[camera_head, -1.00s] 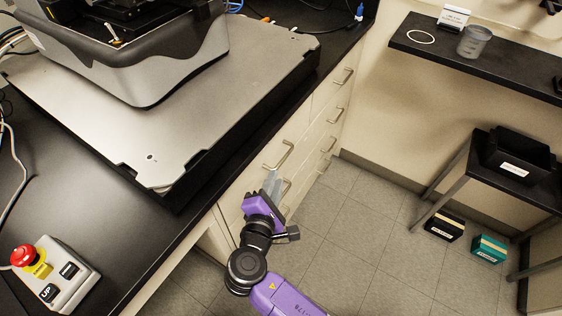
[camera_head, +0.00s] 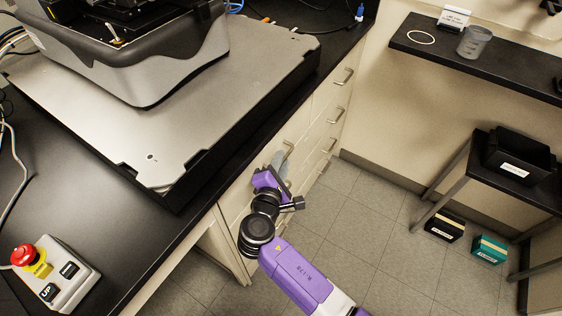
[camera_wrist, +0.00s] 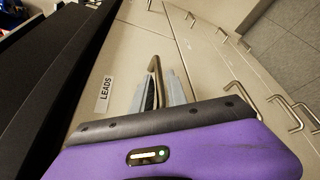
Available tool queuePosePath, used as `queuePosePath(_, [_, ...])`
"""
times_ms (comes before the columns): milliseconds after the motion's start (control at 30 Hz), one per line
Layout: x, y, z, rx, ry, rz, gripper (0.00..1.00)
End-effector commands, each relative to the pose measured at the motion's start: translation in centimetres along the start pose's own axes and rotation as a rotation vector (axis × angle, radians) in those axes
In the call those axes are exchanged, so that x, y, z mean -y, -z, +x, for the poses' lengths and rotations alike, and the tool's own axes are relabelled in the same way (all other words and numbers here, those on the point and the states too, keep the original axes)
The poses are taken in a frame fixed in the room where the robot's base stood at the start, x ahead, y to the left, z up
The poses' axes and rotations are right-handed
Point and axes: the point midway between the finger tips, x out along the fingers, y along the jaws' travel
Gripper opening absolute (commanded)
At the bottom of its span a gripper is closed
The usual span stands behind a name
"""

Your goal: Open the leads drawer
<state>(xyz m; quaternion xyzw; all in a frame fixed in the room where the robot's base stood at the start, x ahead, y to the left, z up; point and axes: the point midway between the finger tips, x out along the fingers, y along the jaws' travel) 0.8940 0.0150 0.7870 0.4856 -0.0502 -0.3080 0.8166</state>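The leads drawer (camera_wrist: 121,62) has a white label reading LEADS (camera_wrist: 104,94) in the wrist view, and its front looks flush with the cabinet. Its bent metal handle (camera_wrist: 154,65) runs down between the two grey fingers of my gripper (camera_wrist: 160,88). In the head view, my gripper (camera_head: 280,162) is at the top-drawer handle (camera_head: 288,149), and its fingers hide part of it. The fingers are on either side of the bar; I cannot tell whether they press on it.
A black worktop (camera_head: 205,205) overhangs the drawers and carries a large instrument plate (camera_head: 190,95). Other drawer handles (camera_head: 336,115) stick out nearby. The floor (camera_head: 365,220) right of the cabinet is clear up to two small boxes (camera_head: 444,226) by the shelf.

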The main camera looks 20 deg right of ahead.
Motion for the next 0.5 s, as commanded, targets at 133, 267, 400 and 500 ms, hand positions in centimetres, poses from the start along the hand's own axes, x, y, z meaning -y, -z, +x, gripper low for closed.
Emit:
queuePosePath(133, [0.02,0.01,-0.03,0.0,0.0,0.0,0.0])
queuePosePath(267, [0.06,0.03,-0.04,0.0,0.001,-0.001,0.0])
queuePosePath(400, [0.09,0.04,-0.05,-0.001,0.001,-0.002,0.0])
queuePosePath(500, [0.12,0.05,-0.06,-0.001,0.001,-0.002,0.0])
